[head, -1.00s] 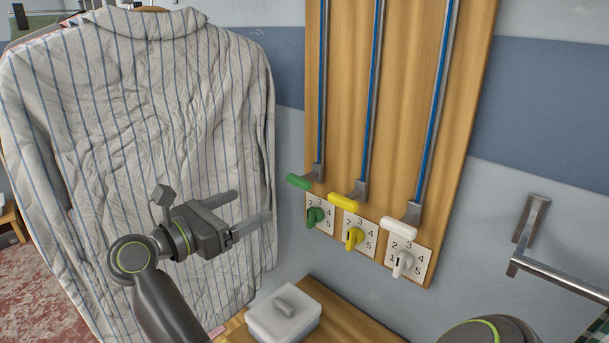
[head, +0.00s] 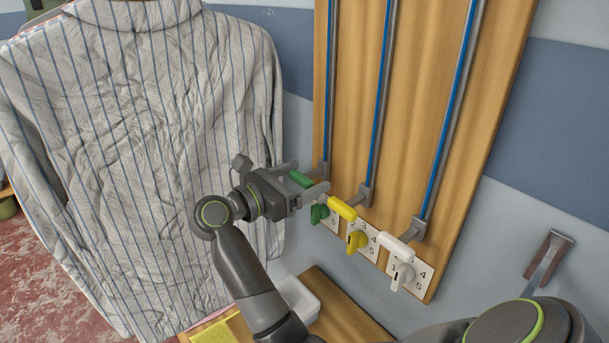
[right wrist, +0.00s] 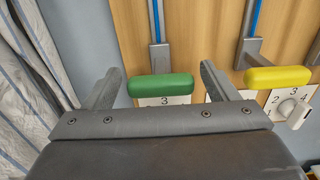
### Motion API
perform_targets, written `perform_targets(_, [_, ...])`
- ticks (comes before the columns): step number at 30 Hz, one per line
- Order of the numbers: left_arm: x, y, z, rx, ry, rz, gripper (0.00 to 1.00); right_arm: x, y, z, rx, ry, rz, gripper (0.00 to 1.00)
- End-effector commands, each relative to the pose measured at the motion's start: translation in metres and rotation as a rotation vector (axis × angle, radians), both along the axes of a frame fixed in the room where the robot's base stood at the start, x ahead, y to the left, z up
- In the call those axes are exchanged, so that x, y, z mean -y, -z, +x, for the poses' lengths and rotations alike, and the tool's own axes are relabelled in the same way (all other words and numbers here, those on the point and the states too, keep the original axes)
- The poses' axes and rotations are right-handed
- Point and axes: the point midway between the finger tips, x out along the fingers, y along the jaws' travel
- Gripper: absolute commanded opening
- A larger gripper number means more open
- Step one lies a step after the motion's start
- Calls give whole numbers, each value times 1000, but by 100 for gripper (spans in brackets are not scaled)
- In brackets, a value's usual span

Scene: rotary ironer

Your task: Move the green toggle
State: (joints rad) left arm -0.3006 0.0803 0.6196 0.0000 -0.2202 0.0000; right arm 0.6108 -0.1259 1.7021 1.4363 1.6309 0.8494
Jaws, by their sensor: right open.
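The green toggle (head: 301,179) is a rounded bar on a bracket at the foot of the leftmost blue-striped rail. My right gripper (head: 305,182) is open, with its two fingers on either side of the green toggle. In the right wrist view, the green toggle (right wrist: 160,86) lies crosswise between the open fingers, with a gap showing on each side. Below it, a green knob (head: 319,213) sits on a numbered dial plate, partly hidden by the gripper. My left gripper is not in view.
A yellow bar (head: 342,208) and a white bar (head: 397,247) sit to the right, with a yellow knob (head: 356,241) and a white knob (head: 402,276) below. A striped shirt (head: 150,150) hangs at left. A white box (head: 299,298) stands below on a wooden shelf.

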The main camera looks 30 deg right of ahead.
Motion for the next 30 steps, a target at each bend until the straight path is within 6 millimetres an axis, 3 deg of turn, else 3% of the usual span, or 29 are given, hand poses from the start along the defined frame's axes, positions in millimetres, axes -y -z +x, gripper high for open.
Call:
perform_targets(3, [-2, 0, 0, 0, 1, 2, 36, 0, 0, 0, 0, 0, 0, 80])
perform_targets(18, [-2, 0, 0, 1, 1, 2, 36, 0, 0, 0, 0, 0, 0, 17])
perform_targets(25, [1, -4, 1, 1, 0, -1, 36, 0, -13, 0, 2, 0, -1, 17])
perform_targets(30, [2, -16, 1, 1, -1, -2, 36, 0, -48, 0, 6, -1, -3, 17])
